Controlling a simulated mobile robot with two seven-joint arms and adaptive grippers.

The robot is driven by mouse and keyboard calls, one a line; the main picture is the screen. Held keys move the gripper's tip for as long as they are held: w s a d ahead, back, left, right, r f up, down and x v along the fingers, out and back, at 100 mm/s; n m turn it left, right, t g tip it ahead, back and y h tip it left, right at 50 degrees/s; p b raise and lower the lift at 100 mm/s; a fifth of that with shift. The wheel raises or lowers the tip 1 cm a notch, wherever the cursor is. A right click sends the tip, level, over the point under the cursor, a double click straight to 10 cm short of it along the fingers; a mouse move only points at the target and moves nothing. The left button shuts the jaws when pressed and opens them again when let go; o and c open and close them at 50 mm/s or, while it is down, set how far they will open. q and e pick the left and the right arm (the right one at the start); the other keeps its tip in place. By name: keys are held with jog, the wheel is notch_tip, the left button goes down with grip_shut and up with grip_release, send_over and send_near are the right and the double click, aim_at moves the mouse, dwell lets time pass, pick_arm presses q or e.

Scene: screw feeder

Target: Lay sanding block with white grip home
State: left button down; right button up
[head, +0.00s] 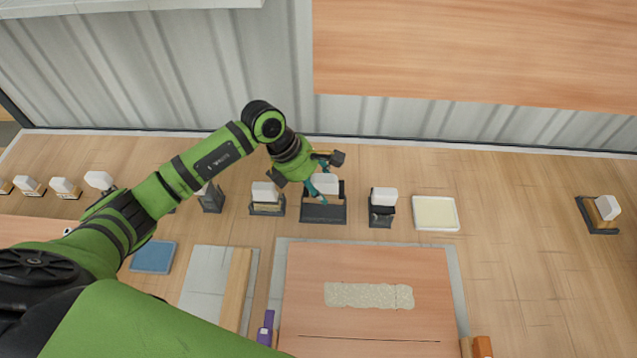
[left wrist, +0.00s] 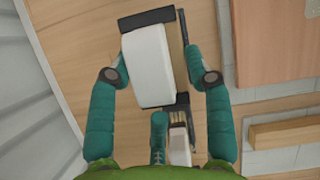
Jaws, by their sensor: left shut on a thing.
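My left gripper (head: 322,186) is shut on a sanding block with a white grip (head: 323,179), at a dark holder (head: 323,214) in the back row. In the left wrist view the white grip (left wrist: 147,65) lies between the teal fingers of the left gripper (left wrist: 162,78). The dark holder frame (left wrist: 146,18) shows along its far end and right side. The block is in or just above the holder; I cannot tell whether it touches the bottom. My right gripper is not in view.
Similar white-topped blocks stand in holders on the left (head: 266,193) and right (head: 383,197), close by. A cream tray (head: 436,228) and another holder (head: 602,230) are farther right. A wooden board (head: 367,265) with a sandy strip lies in front. Bare table lies between tray and far-right holder.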

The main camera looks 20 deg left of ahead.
pick_arm(q)
notch_tip(320, 180, down, 4)
jog(key=b, duration=0.4)
jog(key=shift+f, duration=0.25)
dwell(0.4)
jog(key=shift+b, duration=0.35)
jog(key=shift+f, duration=0.15)
dwell(0.5)
jog(key=shift+f+b, duration=0.1)
jog(key=shift+b, duration=0.2)
